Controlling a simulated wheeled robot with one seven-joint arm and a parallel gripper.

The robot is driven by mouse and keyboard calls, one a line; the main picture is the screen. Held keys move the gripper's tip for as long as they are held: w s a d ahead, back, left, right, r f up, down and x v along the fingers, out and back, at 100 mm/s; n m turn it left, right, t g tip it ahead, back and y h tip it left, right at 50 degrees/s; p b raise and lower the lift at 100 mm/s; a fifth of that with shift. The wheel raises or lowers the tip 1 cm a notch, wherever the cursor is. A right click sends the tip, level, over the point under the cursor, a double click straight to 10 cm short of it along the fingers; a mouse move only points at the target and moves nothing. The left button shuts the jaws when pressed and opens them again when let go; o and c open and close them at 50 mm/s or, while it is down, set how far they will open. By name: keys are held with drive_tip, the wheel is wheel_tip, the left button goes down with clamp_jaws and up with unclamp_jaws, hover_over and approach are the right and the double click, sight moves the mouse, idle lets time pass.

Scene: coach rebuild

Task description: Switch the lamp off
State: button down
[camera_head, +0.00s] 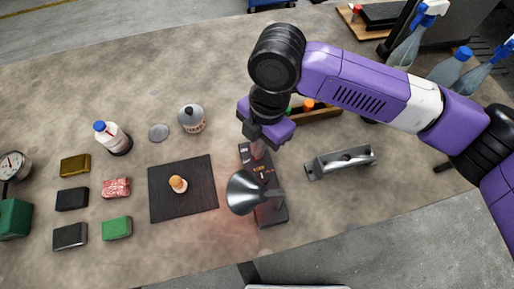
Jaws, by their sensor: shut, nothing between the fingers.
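The lamp has a grey cone-shaped shade (242,192) and a dark box-like base (271,212) with small lettering on top. A faint reddish glow lies on the worktop just below the shade. My gripper (259,149) points down over the far end of the base, beyond the shade. Its fingers are shut and empty. I cannot tell whether the fingertips touch the base. The gripper hides part of the base's far end, and no switch can be made out clearly.
A dark mat (195,203) with a small orange-topped item lies left of the lamp. A metal bracket (341,162) lies to the right. A wooden tray (320,114) stands behind my gripper. Several blocks, a bottle (113,139) and a canister (191,119) are further left.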

drive_tip(key=shift+f, duration=0.3)
drive_tip(key=shift+r, duration=0.1)
drive_tip(key=shift+r+p, duration=2.75)
drive_tip(key=shift+r, duration=0.75)
